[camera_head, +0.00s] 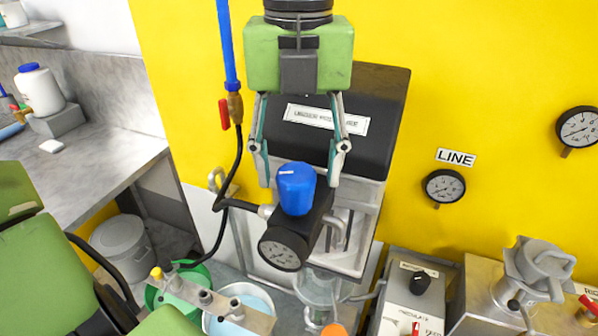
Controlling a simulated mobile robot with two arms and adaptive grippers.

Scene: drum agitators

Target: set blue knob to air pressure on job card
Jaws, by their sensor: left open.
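The blue knob (296,188) sits upright on top of a black regulator body (312,222), with a pale mark on its top. A round pressure gauge (283,250) is on the regulator's front; its reading is too small to tell. My left gripper (298,183) points down over the knob. Its fingers are open, one on each side of the knob, with visible gaps. I cannot make out a job card. A white label (326,119) on the dark panel behind the gripper is partly hidden and not clearly readable. My right gripper is not in view.
A black hose (239,155) runs from a blue pipe (227,45) with a red-handled valve to the regulator's left. The LINE gauge (444,186) and another gauge (578,128) are on the yellow wall. A grey control box (410,300) stands lower right. A grey bench (90,150) is left.

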